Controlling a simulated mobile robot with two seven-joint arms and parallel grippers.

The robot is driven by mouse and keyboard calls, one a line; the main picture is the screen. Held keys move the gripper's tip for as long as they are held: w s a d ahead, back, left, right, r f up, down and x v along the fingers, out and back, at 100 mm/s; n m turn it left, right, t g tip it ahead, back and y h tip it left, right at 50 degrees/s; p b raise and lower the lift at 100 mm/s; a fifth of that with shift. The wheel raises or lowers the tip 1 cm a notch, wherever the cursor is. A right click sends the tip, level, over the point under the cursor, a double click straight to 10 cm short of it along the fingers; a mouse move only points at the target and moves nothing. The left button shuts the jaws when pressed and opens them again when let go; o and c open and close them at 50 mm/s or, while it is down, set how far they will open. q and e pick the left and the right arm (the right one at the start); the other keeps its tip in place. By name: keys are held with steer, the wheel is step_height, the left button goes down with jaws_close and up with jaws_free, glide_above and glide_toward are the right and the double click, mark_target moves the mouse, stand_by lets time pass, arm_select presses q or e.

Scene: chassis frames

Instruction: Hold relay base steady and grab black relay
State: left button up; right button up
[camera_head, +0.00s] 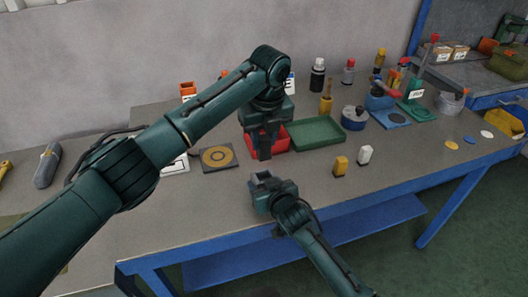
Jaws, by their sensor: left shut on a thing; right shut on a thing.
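My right gripper (260,178) reaches in from the front, just below the left one. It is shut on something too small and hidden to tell. I cannot clearly pick out the relay base or the black relay; the grippers cover that spot. A yellow block (340,165) and a white block (365,154), both with dark bottoms, stand upright to the right, apart from both grippers.
A red tray (283,145) and a green tray (318,132) lie behind the grippers. Bottles (317,75), tools and containers crowd the back right. The table front right of the blocks is clear.

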arm_select(q)
steer(key=shift+r, duration=0.5)
arm_select(e)
steer(key=o, duration=1.1)
